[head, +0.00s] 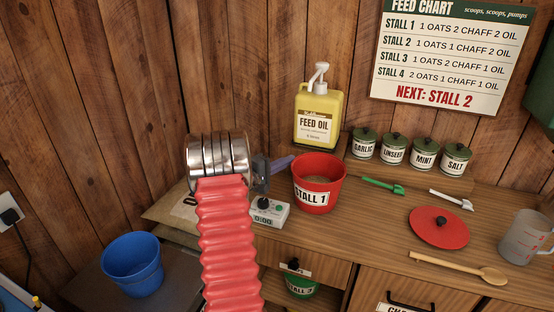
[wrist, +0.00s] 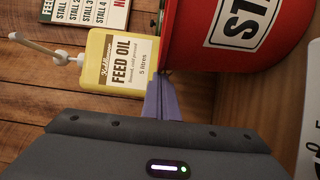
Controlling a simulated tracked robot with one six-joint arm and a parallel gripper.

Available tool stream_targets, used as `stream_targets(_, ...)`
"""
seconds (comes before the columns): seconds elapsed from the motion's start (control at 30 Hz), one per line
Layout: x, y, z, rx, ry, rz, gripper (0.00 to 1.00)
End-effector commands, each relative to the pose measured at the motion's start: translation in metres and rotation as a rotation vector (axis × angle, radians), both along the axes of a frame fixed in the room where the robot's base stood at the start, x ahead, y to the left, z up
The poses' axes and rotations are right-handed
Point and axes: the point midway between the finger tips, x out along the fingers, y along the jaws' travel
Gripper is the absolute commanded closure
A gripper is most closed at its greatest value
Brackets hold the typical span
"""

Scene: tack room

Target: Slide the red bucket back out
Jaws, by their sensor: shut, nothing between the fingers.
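The red bucket (head: 318,195), labelled STALL 1, stands upright on the wooden counter in front of the yellow feed oil bottle (head: 303,100). Something brownish lies in the bucket. My gripper (head: 287,160) is at the bucket's left, its purple fingers shut and empty, pointing toward the gap between bucket and bottle. In the wrist view the closed fingers (wrist: 161,97) lie close beside the bucket's wall (wrist: 190,38), with the bottle (wrist: 112,62) beyond. I cannot tell whether they touch the bucket. My arm hides part of the counter's left end.
A small white device with a black knob (head: 268,213) sits just left of the bucket. Spice jars (head: 392,148), a green scoop (head: 382,184), a white scoop (head: 452,200), a red lid (head: 438,228) and a wooden spoon (head: 460,268) lie to the right. The counter directly before the bucket looks clear.

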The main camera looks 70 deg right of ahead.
Motion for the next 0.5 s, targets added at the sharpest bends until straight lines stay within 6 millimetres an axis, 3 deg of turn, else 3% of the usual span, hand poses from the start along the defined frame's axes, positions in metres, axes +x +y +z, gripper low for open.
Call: stream_targets(0.5, -0.101, 0.036, 0.000, 0.001, 0.000, -0.004, 1.00)
